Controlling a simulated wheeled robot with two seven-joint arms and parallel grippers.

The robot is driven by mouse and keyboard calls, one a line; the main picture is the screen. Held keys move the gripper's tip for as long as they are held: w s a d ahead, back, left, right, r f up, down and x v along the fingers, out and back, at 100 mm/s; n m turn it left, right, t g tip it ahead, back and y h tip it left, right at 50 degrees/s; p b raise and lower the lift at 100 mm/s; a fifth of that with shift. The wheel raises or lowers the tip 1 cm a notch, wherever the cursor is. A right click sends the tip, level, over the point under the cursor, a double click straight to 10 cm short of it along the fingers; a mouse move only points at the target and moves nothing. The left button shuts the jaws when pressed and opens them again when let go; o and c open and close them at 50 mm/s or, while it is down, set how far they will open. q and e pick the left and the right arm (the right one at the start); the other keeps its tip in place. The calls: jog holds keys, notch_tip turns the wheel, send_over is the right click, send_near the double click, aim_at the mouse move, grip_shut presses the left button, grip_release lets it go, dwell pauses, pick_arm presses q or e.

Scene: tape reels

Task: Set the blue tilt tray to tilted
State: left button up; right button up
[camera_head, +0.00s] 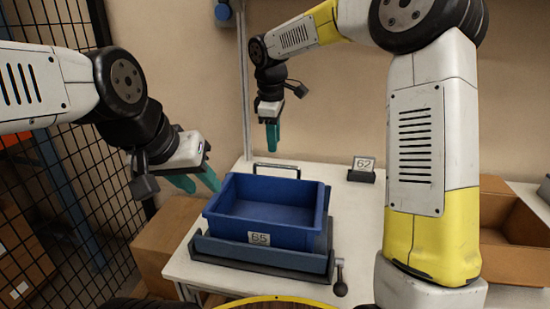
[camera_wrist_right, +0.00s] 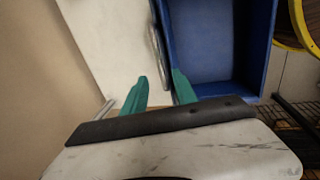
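The blue tray (camera_head: 268,188) is an open bin labelled 65, seated in a grey-blue cradle (camera_head: 262,257) on the white table. It looks about level. A metal bar handle (camera_head: 277,166) stands at its back edge. A lever with a dark knob (camera_head: 340,288) is at the cradle's front right. My right gripper (camera_head: 271,148) is behind the tray, just above the handle. In the right wrist view its teal fingers (camera_wrist_right: 158,76) are apart, with the handle (camera_wrist_right: 157,45) appearing between them; contact cannot be told. My left gripper (camera_head: 197,180) is open and empty, left of the tray.
A small stand labelled 62 (camera_head: 363,168) is on the table (camera_head: 350,220) behind and right of the tray. Cardboard boxes stand at the left (camera_head: 160,245) and right (camera_head: 515,230). A black mesh fence (camera_head: 85,190) is at the left.

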aim_at(275, 166)
jog(key=f, duration=0.2)
jog(key=w+f, duration=0.1)
jog(key=f, duration=0.4)
jog(key=shift+w+d+f, duration=0.1)
jog(key=shift+w+f, duration=0.2)
jog(key=shift+f, duration=0.1)
grip_shut()
jog(key=shift+r, duration=0.1)
dwell(1.0)
